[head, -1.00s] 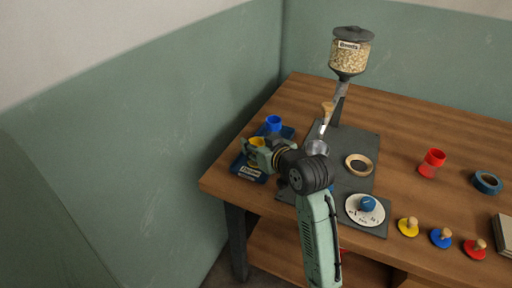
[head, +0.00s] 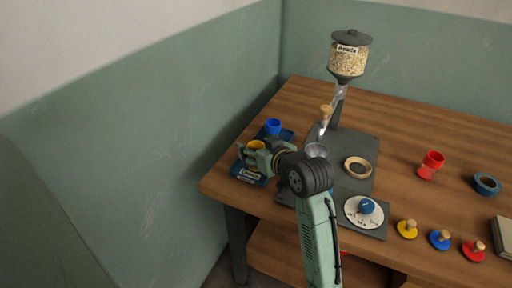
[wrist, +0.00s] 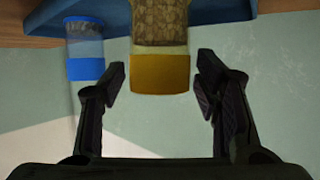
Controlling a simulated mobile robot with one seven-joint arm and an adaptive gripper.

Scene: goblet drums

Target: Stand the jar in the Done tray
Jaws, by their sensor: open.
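The jar with the yellow band (head: 256,145) stands in the dark blue tray (head: 248,176) at the table's left end. In the wrist view the jar (wrist: 160,72) shows a yellow band and a see-through part full of pale bits, and the tray (wrist: 215,13) lies along the top. My gripper (head: 251,155) is at the jar. In the wrist view its open fingers (wrist: 158,88) are apart to the left and right of the yellow band, with gaps on both sides. The gripper partly hides the jar and tray in the head view.
A blue-banded jar (head: 273,126) stands close by in the tray area. A hopper of pale bits (head: 348,60), a metal cup (head: 316,150), a wooden ring (head: 358,167) and a white dial (head: 352,213) are right. A red cup (head: 431,165) stands farther right, with bare table around it.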

